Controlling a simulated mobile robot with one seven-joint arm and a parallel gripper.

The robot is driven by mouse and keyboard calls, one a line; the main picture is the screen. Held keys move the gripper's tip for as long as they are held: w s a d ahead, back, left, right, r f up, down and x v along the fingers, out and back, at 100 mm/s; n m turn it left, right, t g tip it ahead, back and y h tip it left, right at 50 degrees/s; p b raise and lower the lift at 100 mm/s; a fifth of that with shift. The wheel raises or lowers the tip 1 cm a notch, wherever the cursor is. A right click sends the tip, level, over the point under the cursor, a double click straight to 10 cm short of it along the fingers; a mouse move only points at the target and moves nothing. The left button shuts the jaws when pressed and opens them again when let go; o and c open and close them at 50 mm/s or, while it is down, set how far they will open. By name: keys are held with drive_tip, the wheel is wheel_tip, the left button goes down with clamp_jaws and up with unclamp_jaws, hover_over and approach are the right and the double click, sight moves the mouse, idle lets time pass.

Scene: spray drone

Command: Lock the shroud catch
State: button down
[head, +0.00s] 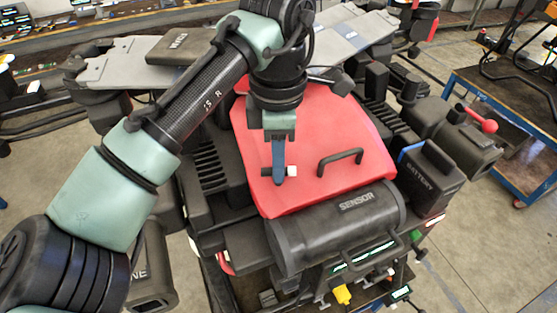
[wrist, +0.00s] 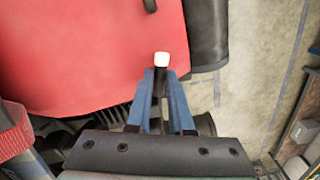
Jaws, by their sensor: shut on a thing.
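The red shroud (head: 315,130) covers the middle of the drone and has a black handle (head: 340,160) on top. My gripper (head: 279,178) points down at the shroud's left front part, its blue fingers close together. It is shut on the shroud catch, a small dark lever with a white tip (head: 292,171) that sticks out to the right of the fingers. In the wrist view the catch's white tip (wrist: 161,59) and dark stem show between the fingertips, beside the red shroud (wrist: 80,50). The fingers hide the catch's base, and I cannot tell its latch state.
A black sensor cylinder (head: 335,225) lies in front of the shroud. A battery box (head: 430,172) and a red-knobbed lever (head: 482,121) stand at the right. A blue-framed cart (head: 500,125) is further right. Open floor (head: 475,235) lies at the right front.

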drive_tip(key=shift+n+p, duration=1.4)
drive_tip(key=shift+n, duration=0.5)
drive_tip(key=c, duration=0.7)
unclamp_jaws()
wheel_tip(320, 180, up, 13)
drive_tip(key=shift+b, duration=1)
